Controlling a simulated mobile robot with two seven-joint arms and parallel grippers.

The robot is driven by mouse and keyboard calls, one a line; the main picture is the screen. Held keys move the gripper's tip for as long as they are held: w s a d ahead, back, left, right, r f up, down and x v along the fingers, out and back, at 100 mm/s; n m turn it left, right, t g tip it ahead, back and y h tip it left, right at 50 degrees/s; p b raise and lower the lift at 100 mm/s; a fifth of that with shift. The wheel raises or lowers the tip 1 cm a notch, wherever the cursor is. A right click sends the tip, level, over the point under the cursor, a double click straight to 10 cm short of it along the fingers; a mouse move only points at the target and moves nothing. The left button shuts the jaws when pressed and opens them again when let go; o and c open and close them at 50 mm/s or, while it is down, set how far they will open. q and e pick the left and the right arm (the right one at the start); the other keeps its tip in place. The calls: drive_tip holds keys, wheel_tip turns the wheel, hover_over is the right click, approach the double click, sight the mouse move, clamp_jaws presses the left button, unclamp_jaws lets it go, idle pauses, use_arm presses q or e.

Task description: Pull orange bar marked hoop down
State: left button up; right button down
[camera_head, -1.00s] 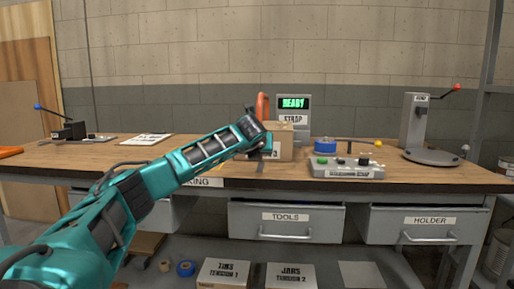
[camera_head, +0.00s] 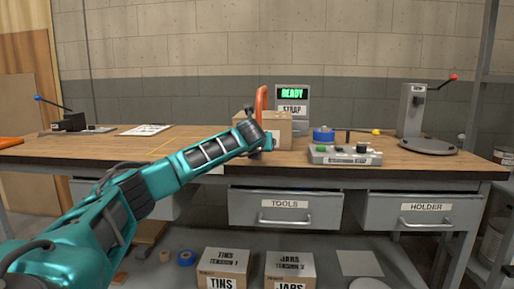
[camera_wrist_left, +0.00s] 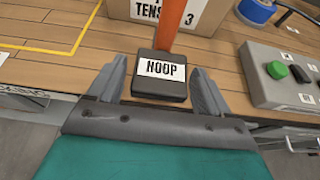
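The orange bar (camera_head: 262,102) stands upright on the bench in front of a cardboard box. In the left wrist view, the orange bar (camera_wrist_left: 169,25) rises from a black block (camera_wrist_left: 160,88) with a white label that appears to read HOOP. My left gripper (camera_wrist_left: 158,68) is open, with one finger on each side of the block and a gap visible on both sides. In the head view my left gripper (camera_head: 262,150) is at the bench front, too small to show its fingers. My right gripper is not in view.
The cardboard box (camera_head: 279,133) is behind the bar. A grey display (camera_head: 292,98) reads READY, above a STRAP label. To the right are a button box (camera_head: 345,155), blue tape (camera_head: 323,134) and a lever press (camera_head: 414,115). The bench's left half is mostly clear.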

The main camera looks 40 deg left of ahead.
use_arm(q)
drive_tip(key=shift+o, duration=0.3)
drive_tip(key=shift+s+d, duration=0.1)
drive_tip(key=shift+s, duration=0.05)
drive_tip(key=v, duration=1.2)
drive_tip(key=shift+p, duration=0.35)
drive_tip(key=shift+s+d+r, duration=0.1)
drive_tip(key=shift+s, duration=0.05)
